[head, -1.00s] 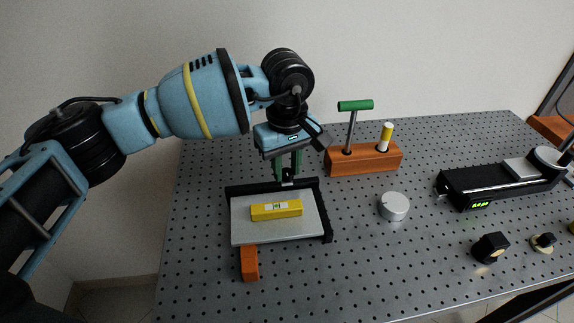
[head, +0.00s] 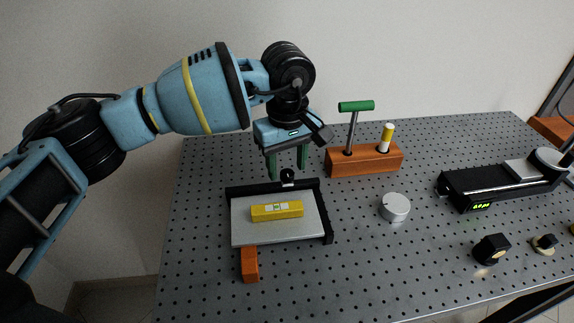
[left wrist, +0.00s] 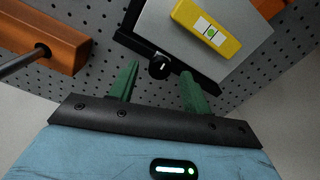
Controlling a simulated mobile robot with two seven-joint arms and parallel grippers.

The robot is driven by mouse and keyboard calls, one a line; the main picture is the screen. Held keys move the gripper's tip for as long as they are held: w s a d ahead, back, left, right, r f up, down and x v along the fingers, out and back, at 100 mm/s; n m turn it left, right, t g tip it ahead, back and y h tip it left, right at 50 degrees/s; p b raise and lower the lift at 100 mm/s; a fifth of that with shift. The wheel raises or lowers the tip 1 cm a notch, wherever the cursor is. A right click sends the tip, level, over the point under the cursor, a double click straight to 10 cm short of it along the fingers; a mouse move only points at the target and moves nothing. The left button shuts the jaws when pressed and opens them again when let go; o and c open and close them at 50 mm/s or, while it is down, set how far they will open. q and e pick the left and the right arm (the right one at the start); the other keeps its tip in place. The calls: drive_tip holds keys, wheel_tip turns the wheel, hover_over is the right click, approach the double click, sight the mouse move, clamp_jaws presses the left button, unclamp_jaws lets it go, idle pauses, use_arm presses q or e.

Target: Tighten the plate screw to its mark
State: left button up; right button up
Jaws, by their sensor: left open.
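The plate (head: 290,234) is a light grey slab in a black frame, with a yellow spirit level (head: 277,211) lying on it. The plate screw (head: 287,176) has a black round knob at the middle of the frame's back edge. In the left wrist view the knob (left wrist: 160,67) shows a light line on its face and sits ahead of and between the fingertips. My left gripper (head: 288,173) is open, its green fingers apart just above and behind the knob, not touching it. It also shows in the left wrist view (left wrist: 160,82). My right gripper is out of view.
A grey round dial (head: 394,207) stands right of the plate. A black rail stage (head: 500,183) is farther right. An orange wedge (head: 249,263) is at the plate's front.

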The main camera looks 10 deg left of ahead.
sight(287, 173)
use_arm(q)
wheel_tip(287, 173, up, 7)
drive_tip(key=shift+f, duration=0.15)
drive_tip(key=shift+s+f, duration=0.1)
idle(0.5)
